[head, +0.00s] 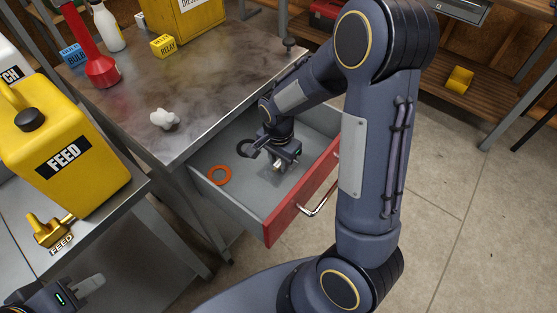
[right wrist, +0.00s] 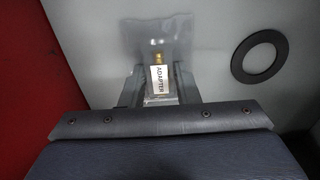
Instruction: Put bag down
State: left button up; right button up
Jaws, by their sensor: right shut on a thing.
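A clear plastic bag (right wrist: 155,42) with a brass fitting and a white "ADAPTER" label shows in the right wrist view. My right gripper (right wrist: 159,92) is shut on its labelled end. In the head view my right gripper (head: 280,162) points down inside the open drawer (head: 248,208), and the bag (head: 271,178) shows faintly below its fingers, close to the drawer floor. I cannot tell whether the bag touches the floor. My left gripper (head: 88,287) is at the lower left corner, away from the drawer; its finger gap is not clear.
An orange ring (head: 220,175) and a black ring (head: 245,148) lie in the drawer. The red drawer front (head: 302,193) borders it. The metal bench top (head: 195,90) overhangs behind. A yellow "FEED" jug (head: 65,150) stands at the left.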

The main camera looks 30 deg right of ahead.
aim_at(278, 163)
jog(key=shift+f, duration=0.1)
jog(key=o, duration=1)
jog(key=shift+c, duration=0.2)
jog(key=shift+r, duration=0.35)
notch_tip(278, 163, up, 11)
jog(key=p, duration=0.2)
jog(key=s+a+r+n+t+y, duration=0.2)
jog(key=s+r+n, duration=0.1)
jog(key=s+n, duration=0.3)
jog(key=s+a+r+n+t+y, duration=0.1)
jog(key=s+a+r+n+t, duration=0.1)
jog(key=s+n, duration=0.4)
jog(key=s+r+t, duration=0.1)
jog(key=s+r, duration=0.1)
jog(key=s, duration=0.3)
jog(key=shift+a+r+t+y, duration=0.15)
jog(key=shift+r+t+y, duration=0.15)
jog(key=shift+y, duration=0.1)
